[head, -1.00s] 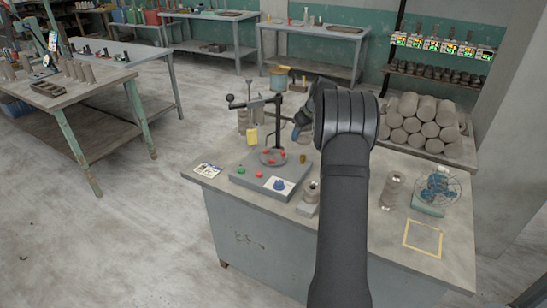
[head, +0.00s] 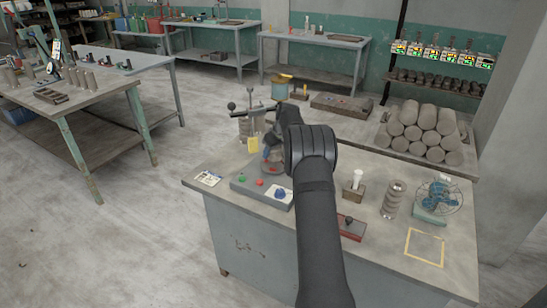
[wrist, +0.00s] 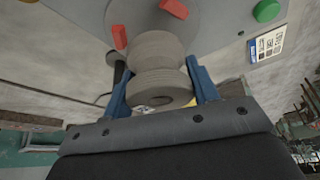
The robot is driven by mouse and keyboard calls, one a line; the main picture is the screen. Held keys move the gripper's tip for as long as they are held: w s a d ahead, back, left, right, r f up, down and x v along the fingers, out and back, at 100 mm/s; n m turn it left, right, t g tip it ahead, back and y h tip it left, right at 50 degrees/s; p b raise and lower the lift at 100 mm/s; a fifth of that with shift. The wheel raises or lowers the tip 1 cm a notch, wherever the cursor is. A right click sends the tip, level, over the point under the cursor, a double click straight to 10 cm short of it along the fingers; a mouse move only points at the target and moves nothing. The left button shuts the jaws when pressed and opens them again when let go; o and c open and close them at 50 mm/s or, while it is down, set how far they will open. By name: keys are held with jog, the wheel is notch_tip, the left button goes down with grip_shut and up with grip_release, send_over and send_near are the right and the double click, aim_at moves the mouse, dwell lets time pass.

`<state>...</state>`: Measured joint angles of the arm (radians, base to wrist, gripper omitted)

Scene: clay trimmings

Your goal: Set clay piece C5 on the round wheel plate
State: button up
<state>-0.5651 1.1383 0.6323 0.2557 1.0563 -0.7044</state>
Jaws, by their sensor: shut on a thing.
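A grey, waisted clay piece (wrist: 158,50), taken as C5 though no label is readable, is between the blue fingers of my gripper (wrist: 160,88) in the wrist view. The fingers are shut on its sides. The round wheel plate (wrist: 140,12), with red blocks on it, shows just beyond the clay. I cannot tell whether the clay touches the plate. In the head view my gripper (head: 273,150) is over the wheel unit (head: 250,190), and my arm hides much of the plate and the clay.
A green button (head: 242,179) and a red button sit on the unit's front. A black-knobbed lever and yellow tag (head: 253,145) stand close left of my gripper. Right of my arm are a ribbed grey stack (head: 393,198), a blue fan (head: 436,195) and an empty yellow-outlined square (head: 424,248).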

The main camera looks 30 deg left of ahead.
aim_at(274, 156)
jog(key=shift+f, duration=1.35)
jog(key=shift+f, duration=0.1)
jog(key=o, duration=1.2)
jog(key=shift+c, duration=0.2)
jog(key=v, duration=1.2)
